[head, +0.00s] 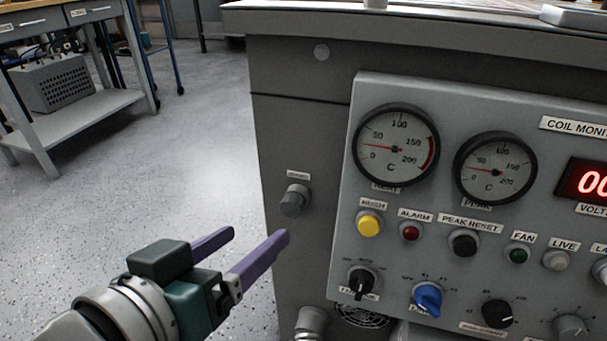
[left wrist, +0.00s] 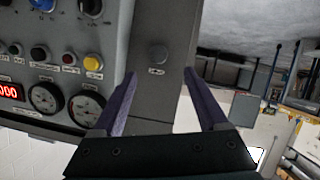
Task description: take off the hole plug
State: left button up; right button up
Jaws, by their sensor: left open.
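The hole plug (head: 294,200) appears to be the short grey round cap on the cabinet's dark side strip, left of the gauge panel. A small label, too small to read, sits above it. It also shows in the left wrist view (left wrist: 157,54), ahead of the fingers and between their lines. My left gripper (head: 258,235) is open and empty, with two purple fingers spread apart. In the head view it is below and left of the plug, clear of it. The left wrist view shows both fingertips (left wrist: 159,73) with a gap between them. My right gripper is not in view.
The panel (head: 455,130) beside the plug carries gauges, a yellow button (head: 369,224), knobs and a red display. A grey cylindrical fitting (head: 311,322) is below the plug. The floor left of the cabinet is clear; a workbench (head: 75,110) stands farther back.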

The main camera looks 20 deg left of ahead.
aim_at(290, 209)
pick_arm(q)
jog(key=b+x, duration=0.2)
jog(key=x, duration=0.2)
jog(key=b+x, duration=0.2)
jog(key=x, duration=0.2)
jog(key=shift+w+d+f, duration=0.1)
jog(key=shift+w+d, duration=0.1)
jog(key=shift+d, duration=0.05)
jog(key=shift+w+f, duration=0.1)
jog(key=shift+w, duration=0.5)
grip_shut()
dwell(0.4)
